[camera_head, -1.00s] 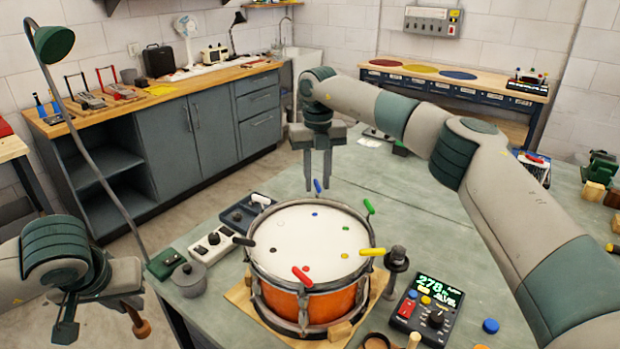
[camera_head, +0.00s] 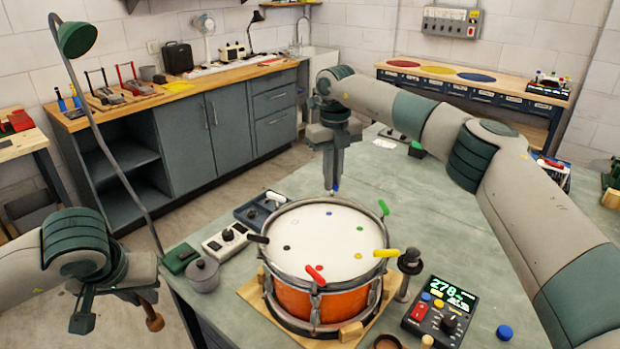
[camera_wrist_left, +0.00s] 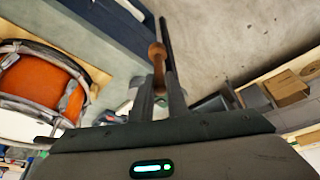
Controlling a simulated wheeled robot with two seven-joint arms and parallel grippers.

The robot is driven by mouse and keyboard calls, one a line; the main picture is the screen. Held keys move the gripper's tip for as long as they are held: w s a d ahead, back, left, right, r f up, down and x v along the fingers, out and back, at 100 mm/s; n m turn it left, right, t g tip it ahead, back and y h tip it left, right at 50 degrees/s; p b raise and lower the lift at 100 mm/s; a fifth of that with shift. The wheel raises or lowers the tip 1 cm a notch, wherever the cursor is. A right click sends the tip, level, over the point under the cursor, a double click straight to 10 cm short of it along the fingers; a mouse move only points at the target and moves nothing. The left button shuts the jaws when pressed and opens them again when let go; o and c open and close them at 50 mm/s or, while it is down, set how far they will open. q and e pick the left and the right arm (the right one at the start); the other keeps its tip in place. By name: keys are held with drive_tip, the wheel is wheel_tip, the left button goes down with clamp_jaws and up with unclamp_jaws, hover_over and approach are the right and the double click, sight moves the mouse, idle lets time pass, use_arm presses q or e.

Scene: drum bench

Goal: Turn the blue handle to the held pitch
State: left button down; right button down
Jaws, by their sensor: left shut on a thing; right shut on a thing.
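The drum (camera_head: 322,225) has a white head, an orange shell and coloured handles around its rim. The blue handle (camera_head: 336,189) is at the far rim, mostly hidden; only a small blue bit shows below my right gripper (camera_head: 333,181). That gripper points down and is shut on the blue handle. My left gripper (camera_wrist_left: 160,90) is off the bench's left side, shut on a wooden-handled tool (camera_wrist_left: 157,54). The tool's brown end also shows in the head view (camera_head: 154,319). The control box (camera_head: 443,308) has a green display reading about 278.
Red (camera_head: 315,274), yellow (camera_head: 387,253), green (camera_head: 383,207) and black (camera_head: 258,239) handles surround the rim. A dark knobbed post (camera_head: 409,262) stands right of the drum. A grey pot (camera_head: 202,274) and a white switch box (camera_head: 228,238) stand left. The bench behind is mostly clear.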

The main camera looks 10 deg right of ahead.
drive_tip(key=n, duration=0.4)
drive_tip(key=shift+r+n, duration=0.1)
drive_tip(key=shift+n, duration=1.9)
drive_tip(key=shift+w, duration=0.1)
drive_tip(key=c, duration=1.8)
unclamp_jaws()
drive_tip(key=shift+c, duration=0.2)
